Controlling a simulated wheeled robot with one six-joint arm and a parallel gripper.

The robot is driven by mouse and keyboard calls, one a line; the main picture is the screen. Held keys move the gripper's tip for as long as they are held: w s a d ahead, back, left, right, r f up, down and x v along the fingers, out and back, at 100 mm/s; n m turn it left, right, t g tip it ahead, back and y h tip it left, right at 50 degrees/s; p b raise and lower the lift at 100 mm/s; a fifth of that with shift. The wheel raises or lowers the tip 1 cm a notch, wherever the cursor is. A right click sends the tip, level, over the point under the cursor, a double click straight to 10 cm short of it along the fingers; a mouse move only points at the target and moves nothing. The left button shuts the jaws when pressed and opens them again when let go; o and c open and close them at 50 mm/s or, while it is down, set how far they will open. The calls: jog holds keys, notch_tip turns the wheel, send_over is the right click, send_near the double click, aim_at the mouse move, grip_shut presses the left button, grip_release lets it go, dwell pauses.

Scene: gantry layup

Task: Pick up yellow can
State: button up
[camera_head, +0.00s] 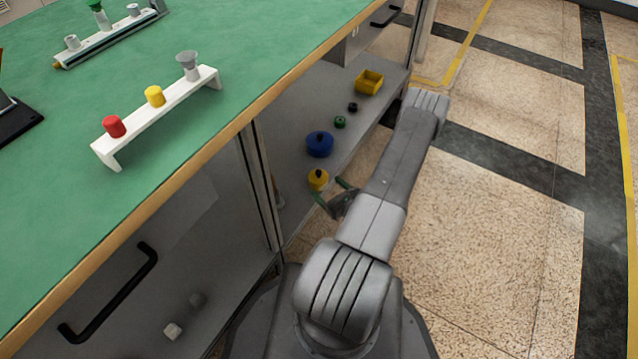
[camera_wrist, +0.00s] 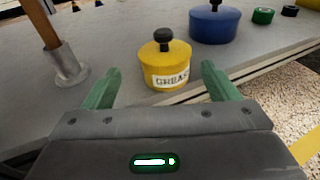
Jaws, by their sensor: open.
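The yellow can (camera_wrist: 165,72) has a black knob on top and a white label reading "GREAS". It stands upright on the grey lower shelf, and it also shows in the head view (camera_head: 318,180). My gripper (camera_wrist: 155,80) has its two green fingers spread, with the can in view between and beyond the tips. The fingers do not appear to touch it. In the head view my gripper (camera_head: 334,192) is just in front of the can at the shelf's edge.
A larger blue can (camera_head: 320,144) stands behind the yellow one. Farther along the grey shelf (camera_head: 290,215) are a green roll (camera_head: 340,122), a black roll (camera_head: 352,107) and a yellow bin (camera_head: 369,82). A rod in a metal holder (camera_wrist: 66,62) is at left. The green-topped bench (camera_head: 215,125) overhangs the shelf.

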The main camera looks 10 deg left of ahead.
aim_at(319, 181)
jog(key=shift+x, duration=0.9)
jog(key=b+x, duration=0.1)
jog(key=x, duration=0.1)
jog(key=f+b+x, duration=0.1)
jog(key=x, duration=0.2)
jog(key=shift+w+d, duration=0.15)
jog(key=shift+w, duration=0.05)
jog(key=shift+r, duration=0.1)
jog(key=c, duration=1.4)
